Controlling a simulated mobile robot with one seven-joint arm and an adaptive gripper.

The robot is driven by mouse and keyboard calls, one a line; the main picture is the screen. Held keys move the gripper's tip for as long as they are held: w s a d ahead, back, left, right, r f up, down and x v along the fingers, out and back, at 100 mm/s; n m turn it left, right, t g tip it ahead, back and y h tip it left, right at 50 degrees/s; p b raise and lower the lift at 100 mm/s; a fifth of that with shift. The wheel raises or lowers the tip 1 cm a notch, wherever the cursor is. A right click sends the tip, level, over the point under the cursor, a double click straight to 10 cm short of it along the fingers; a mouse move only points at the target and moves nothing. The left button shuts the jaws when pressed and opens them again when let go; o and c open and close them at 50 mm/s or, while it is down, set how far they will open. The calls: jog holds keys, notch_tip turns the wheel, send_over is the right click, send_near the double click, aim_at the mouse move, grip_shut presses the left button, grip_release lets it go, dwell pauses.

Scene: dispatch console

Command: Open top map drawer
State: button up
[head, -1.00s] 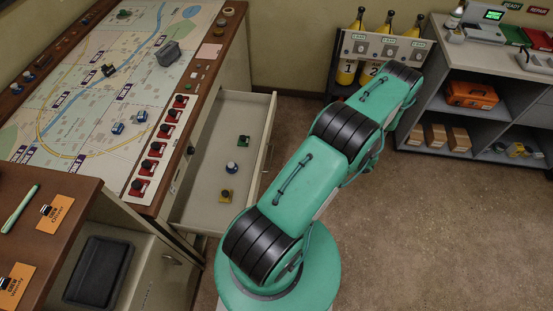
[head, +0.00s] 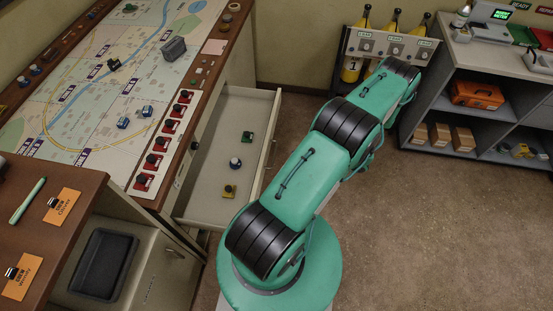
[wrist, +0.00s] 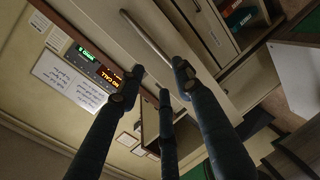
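The top map drawer (head: 210,205) is pulled out from under the map table in the head view. Inside lie a green piece (head: 247,137), a blue-and-white piece (head: 235,163) and a yellow piece (head: 229,191). The drawer's handle (head: 272,152) shows on its outer front, partly behind my arm. My gripper is hidden in the head view. In the wrist view my gripper (wrist: 158,82) has its dark fingers spread, with nothing seen between them. A long metal bar handle (wrist: 146,38) on a pale front lies just beyond the fingertips; contact cannot be told.
The map table (head: 95,85) carries small models and a row of red switches (head: 163,143). A wooden desk (head: 75,225) is at lower left. Grey shelves (head: 455,125) with an orange case (head: 477,95) stand at right. The brown floor at right is clear.

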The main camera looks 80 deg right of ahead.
jog(key=x, duration=1)
jog(key=shift+w+b, duration=0.15)
jog(key=shift+b, duration=0.25)
grip_shut()
